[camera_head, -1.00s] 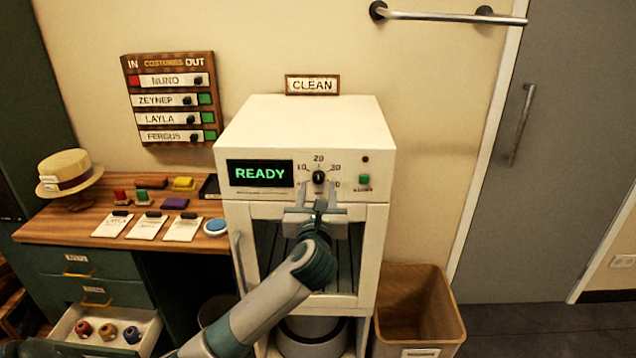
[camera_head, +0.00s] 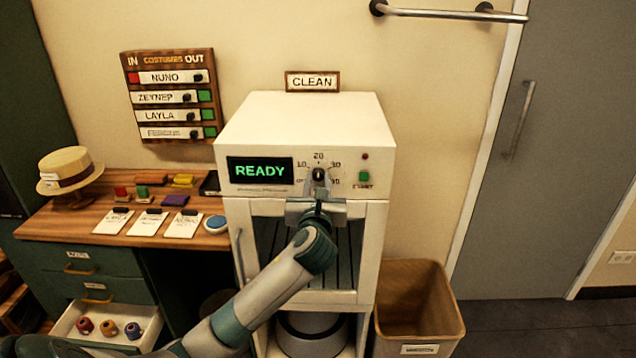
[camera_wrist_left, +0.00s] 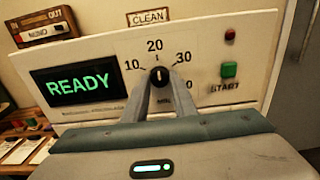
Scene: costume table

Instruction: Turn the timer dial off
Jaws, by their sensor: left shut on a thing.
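The timer dial (camera_head: 318,174) is a small black knob on the white machine's front panel, with marks 10, 20 and 30 around it. In the left wrist view the dial (camera_wrist_left: 159,76) shows a light pointer line aimed up toward 20. My left gripper (camera_head: 318,184) is in front of the panel, its fingers shut on the dial from below. In the left wrist view the fingertips (camera_wrist_left: 159,85) sit on either side of the knob and hide the lower part of its scale. My right gripper is not in view.
A lit READY display (camera_head: 260,171) is left of the dial. A green START button (camera_head: 364,176) and a red lamp (camera_head: 365,156) are to its right. A desk (camera_head: 60,222) with an open drawer stands left, a wooden bin (camera_head: 420,310) right.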

